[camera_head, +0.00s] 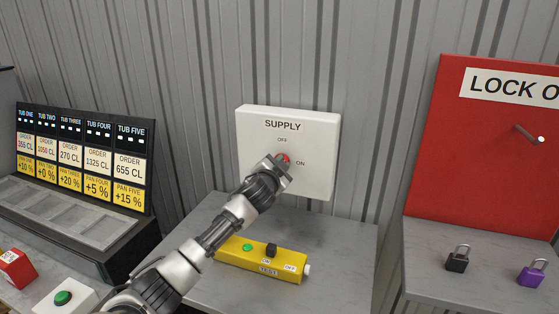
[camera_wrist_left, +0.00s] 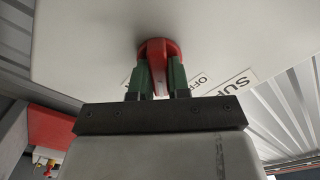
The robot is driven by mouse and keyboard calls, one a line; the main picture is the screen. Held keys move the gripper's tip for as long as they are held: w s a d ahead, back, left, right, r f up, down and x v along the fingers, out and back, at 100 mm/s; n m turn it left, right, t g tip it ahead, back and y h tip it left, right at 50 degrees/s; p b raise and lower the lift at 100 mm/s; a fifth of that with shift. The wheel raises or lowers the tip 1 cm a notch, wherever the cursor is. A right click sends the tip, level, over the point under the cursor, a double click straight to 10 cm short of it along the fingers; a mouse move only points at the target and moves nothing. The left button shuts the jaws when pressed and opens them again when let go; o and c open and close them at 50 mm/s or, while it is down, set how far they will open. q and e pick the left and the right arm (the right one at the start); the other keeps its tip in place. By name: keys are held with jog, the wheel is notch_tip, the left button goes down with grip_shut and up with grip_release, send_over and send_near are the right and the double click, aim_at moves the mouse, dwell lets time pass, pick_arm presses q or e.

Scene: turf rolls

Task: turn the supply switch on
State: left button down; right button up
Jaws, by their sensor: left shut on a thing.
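The supply switch is a red knob (camera_head: 284,158) on a white box (camera_head: 316,130) labelled SUPPLY on the corrugated wall, with OFF printed above the knob and ON to its right. My left gripper (camera_head: 279,162) is at the knob and covers most of it in the head view. In the left wrist view the two green fingers (camera_wrist_left: 157,82) are shut on the red handle (camera_wrist_left: 157,55), one on each side. I cannot tell for certain which mark the handle points to. My right gripper is not in view.
A yellow tester (camera_head: 262,258) lies on the grey shelf below the box. To the right are a red lock-out board (camera_head: 470,150), a black padlock (camera_head: 457,258) and a purple padlock (camera_head: 532,272). A tub order display (camera_head: 85,155) and a green button (camera_head: 63,298) are at left.

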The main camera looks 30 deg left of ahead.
pick_arm(q)
jog(key=m+p, duration=0.2)
jog(key=m, duration=0.3)
jog(key=shift+f+m, duration=0.1)
jog(key=shift+m, duration=0.2)
jog(key=shift+f+m+p, duration=0.15)
jog(key=shift+m+p, duration=0.35)
jog(key=shift+m, duration=1.3)
jog(key=c, duration=1.1)
grip_release()
jog(key=shift+d, duration=0.1)
jog(key=b+v, duration=0.1)
jog(key=v, duration=0.9)
jog(key=shift+s+d+b, duration=0.15)
jog(key=shift+s+b, duration=0.2)
jog(key=shift+b, duration=0.05)
